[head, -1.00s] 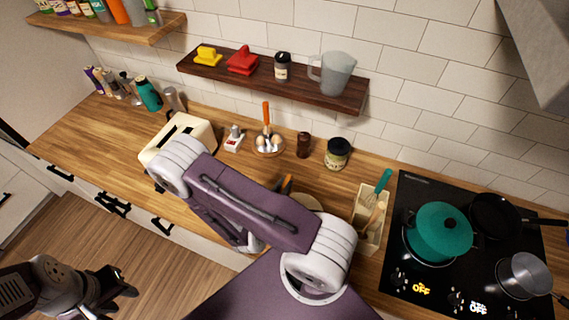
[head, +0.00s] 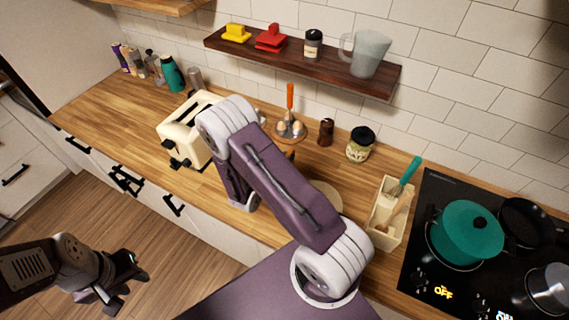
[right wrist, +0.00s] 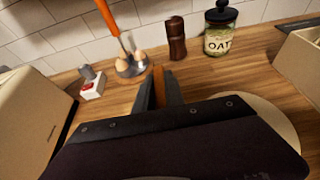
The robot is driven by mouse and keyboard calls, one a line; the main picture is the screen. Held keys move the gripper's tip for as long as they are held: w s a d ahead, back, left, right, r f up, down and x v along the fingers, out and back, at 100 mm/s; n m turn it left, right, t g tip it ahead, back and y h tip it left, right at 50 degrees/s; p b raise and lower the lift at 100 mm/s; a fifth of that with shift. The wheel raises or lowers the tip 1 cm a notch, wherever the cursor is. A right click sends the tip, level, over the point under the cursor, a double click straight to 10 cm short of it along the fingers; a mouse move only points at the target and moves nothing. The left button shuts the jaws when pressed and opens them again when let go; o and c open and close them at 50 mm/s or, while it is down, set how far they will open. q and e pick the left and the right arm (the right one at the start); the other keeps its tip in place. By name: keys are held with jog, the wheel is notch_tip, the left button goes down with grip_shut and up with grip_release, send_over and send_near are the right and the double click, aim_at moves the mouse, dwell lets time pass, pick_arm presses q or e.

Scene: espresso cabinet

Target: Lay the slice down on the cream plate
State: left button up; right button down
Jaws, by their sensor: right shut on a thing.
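The cream plate (head: 328,196) lies on the counter left of the utensil box, partly hidden by my right arm. It also shows at the right in the right wrist view (right wrist: 272,118), partly covered by my gripper body. My right gripper (right wrist: 160,88) is shut on a thin orange-brown thing, seen edge-on, which looks like the slice (right wrist: 158,80). It is up and left of the plate in the head view, over the counter; its height is unclear. My left gripper (head: 122,284) is open and empty, low over the floor at the lower left.
A cream toaster (head: 190,128) stands left of my right arm. An egg holder (head: 290,131), a brown grinder (head: 326,132) and an oat jar (head: 360,145) stand along the back. The utensil box (head: 386,212) and hob (head: 440,285) lie to the right.

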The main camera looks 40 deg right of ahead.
jog(key=f, duration=0.2)
jog(key=w+f+p, duration=0.1)
jog(key=f, duration=0.1)
jog(key=shift+d+f, duration=0.2)
jog(key=shift+f, duration=0.15)
jog(key=shift+w+d+f, duration=0.1)
jog(key=shift+w+f, duration=0.05)
jog(key=shift+f, duration=0.2)
jog(key=c, duration=1.4)
grip_release()
jog(key=shift+r, duration=0.1)
jog(key=shift+r, duration=0.1)
